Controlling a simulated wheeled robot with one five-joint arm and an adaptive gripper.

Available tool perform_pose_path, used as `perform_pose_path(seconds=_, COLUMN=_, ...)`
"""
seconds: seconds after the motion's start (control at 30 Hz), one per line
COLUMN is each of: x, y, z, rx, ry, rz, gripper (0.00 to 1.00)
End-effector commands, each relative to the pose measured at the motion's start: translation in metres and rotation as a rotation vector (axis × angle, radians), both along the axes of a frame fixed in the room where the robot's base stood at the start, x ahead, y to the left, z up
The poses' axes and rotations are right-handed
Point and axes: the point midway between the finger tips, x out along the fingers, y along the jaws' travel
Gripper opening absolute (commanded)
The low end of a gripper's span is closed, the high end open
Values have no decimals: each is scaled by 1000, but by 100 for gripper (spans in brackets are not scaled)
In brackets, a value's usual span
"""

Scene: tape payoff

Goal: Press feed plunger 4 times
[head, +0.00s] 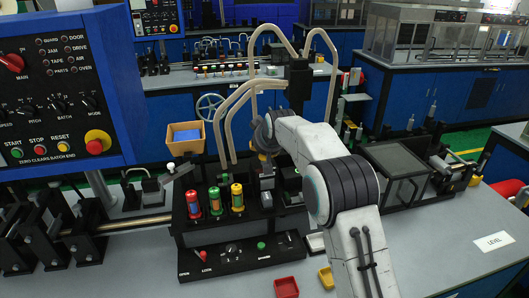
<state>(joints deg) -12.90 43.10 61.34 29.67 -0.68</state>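My white arm reaches in from the lower right. My gripper (265,140) is dark and small at the arm's far end, above the black feed station (222,224). I cannot tell whether its fingers are open or shut. A grey block with a dark post (266,178) stands just below it; a gap or contact between them cannot be made out. No part is clearly labelled as the feed plunger. Three capped cylinders stand left of the gripper: red (193,204), green (214,201) and yellow (237,197). My arm hides the station's right part.
Tall beige curved tubes (222,115) rise behind the station. A blue control panel (60,90) fills the upper left. A tan bin (186,138) stands behind. The grey bench is clear near the LEVEL sign (493,241).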

Motion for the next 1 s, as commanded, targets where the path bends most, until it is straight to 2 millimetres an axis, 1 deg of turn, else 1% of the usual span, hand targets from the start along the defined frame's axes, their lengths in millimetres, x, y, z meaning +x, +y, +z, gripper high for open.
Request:
perform_pose_path(seconds=0.03, x=-1, y=0, z=-4, rx=-1, ry=5, rz=0, gripper=0)
perform_pose_path(seconds=0.1, x=-1, y=0, z=-4, rx=-1, ry=6, rz=0, gripper=0)
perform_pose_path(seconds=1.0, x=-1, y=0, z=-13, rx=-2, ry=8, rz=0, gripper=0)
